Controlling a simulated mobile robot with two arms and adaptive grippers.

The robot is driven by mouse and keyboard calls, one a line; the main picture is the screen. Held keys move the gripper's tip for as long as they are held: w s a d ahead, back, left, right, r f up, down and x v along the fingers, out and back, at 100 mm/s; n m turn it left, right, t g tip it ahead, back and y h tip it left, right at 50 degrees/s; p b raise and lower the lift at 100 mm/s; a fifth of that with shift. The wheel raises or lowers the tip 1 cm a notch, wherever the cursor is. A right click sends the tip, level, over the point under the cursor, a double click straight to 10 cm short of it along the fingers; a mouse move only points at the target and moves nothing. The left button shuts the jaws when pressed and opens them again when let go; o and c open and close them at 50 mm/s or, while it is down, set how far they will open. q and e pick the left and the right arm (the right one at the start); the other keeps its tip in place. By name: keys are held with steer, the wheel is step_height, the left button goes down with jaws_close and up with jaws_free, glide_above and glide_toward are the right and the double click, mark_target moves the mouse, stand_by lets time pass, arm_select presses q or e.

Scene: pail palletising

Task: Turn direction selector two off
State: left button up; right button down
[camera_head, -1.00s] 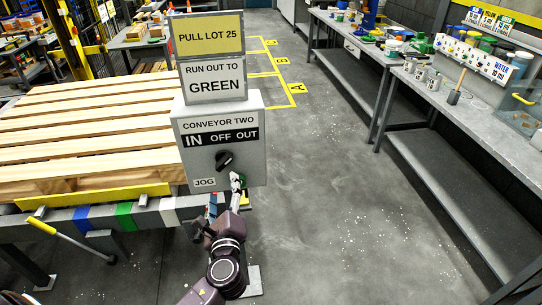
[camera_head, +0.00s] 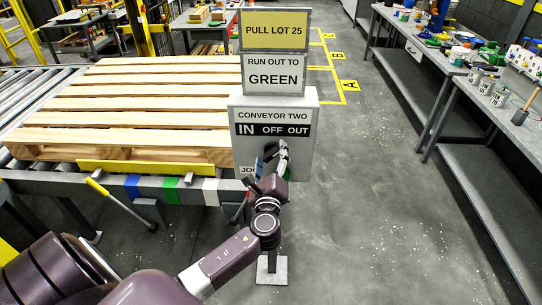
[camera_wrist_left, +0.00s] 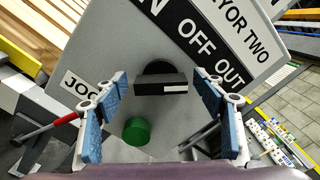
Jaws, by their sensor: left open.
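The conveyor two control box (camera_head: 300,147) is grey, with the words IN, OFF and OUT in a row. Its black selector knob (camera_wrist_left: 160,80) sits below the words. In the left wrist view a white mark lies near the right end of the knob's bar; I cannot tell which word it points at. My left gripper (camera_head: 270,160) is open in front of the box and partly hides the knob in the head view. In the left wrist view its blue-padded fingers (camera_wrist_left: 160,112) stand apart on either side of the knob, not visibly touching it. My right gripper is not in view.
A green button (camera_wrist_left: 136,131) by the JOG label sits below the knob, between the fingers' lines. Signs reading PULL LOT 25 (camera_head: 276,31) and RUN OUT TO GREEN (camera_head: 277,75) stand above the box. A wooden pallet (camera_head: 140,105) lies left. Open floor (camera_head: 380,200) is right.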

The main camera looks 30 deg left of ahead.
arm_select(q)
steer(key=c, duration=1.2)
steer(key=shift+o, duration=0.2)
steer(key=shift+f, duration=0.1)
steer(key=shift+f+n+b, duration=0.15)
steer(key=shift+n+b, duration=0.65)
steer(key=shift+b, duration=0.2)
steer(key=shift+f+n+b, duration=0.1)
steer(key=shift+n+b, duration=1.05)
steer(key=shift+n, duration=0.05)
steer(key=n+b, duration=0.2)
steer(key=n, duration=0.1)
steer(key=shift+n+b, duration=0.65)
steer(key=shift+n, duration=0.15)
